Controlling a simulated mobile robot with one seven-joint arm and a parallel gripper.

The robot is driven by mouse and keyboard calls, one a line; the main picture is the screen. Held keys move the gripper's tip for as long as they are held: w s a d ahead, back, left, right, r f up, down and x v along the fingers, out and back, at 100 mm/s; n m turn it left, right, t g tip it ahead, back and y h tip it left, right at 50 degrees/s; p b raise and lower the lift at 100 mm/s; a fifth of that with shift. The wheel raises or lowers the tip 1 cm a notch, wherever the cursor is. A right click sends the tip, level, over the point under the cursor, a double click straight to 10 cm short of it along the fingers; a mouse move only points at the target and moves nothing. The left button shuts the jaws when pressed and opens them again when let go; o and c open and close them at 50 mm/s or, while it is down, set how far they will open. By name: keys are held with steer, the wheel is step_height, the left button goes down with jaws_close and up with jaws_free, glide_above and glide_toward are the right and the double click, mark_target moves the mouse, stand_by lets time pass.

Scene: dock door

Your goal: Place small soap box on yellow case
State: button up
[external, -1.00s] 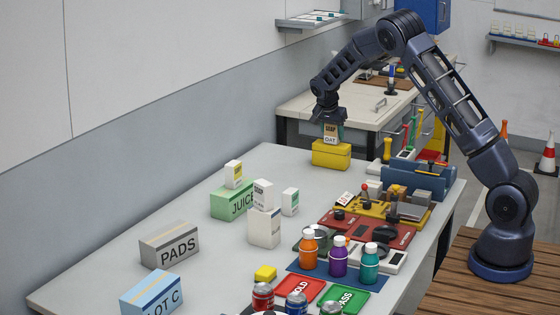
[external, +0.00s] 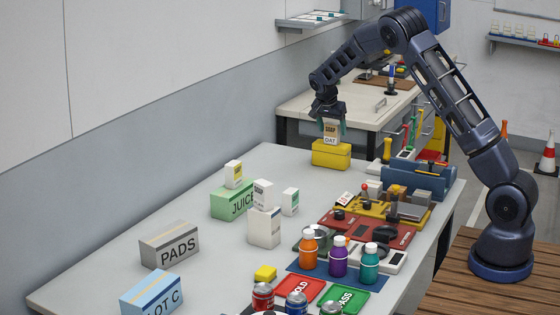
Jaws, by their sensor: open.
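The small soap box (external: 331,130) is tan with a white lower label and a dark "SOAP" print. It stands upright on top of the yellow case (external: 331,155), near the far end of the grey table. My gripper (external: 328,120) is just above and around the top of the soap box, pointing down. Whether a fingertip still touches the box is too small to tell.
A PADS box (external: 170,245) is nearer. Tools and trays fill the right side, with bottles (external: 338,257) in front. The table left of the yellow case is clear.

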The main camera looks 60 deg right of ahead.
steer(key=v, duration=1)
steer(key=s+a+r+n+t+y, duration=0.2)
steer(key=s+a+r+n, duration=0.3)
steer(key=s+a+r, duration=0.5)
steer(key=s+a+r+n+t+y, duration=0.15)
steer(key=s+a+r+n, duration=0.3)
steer(key=s+a, duration=0.85)
steer(key=s+a+f+n, duration=0.1)
steer(key=s+a+n, duration=0.3)
steer(key=s+a, duration=0.3)
steer(key=s+a+f+n+t, duration=0.1)
steer(key=s+a+n, duration=0.3)
steer(key=s, duration=1.3)
steer(key=a+y, duration=0.1)
steer(key=a, duration=0.2)
steer(key=shift+s, duration=0.15)
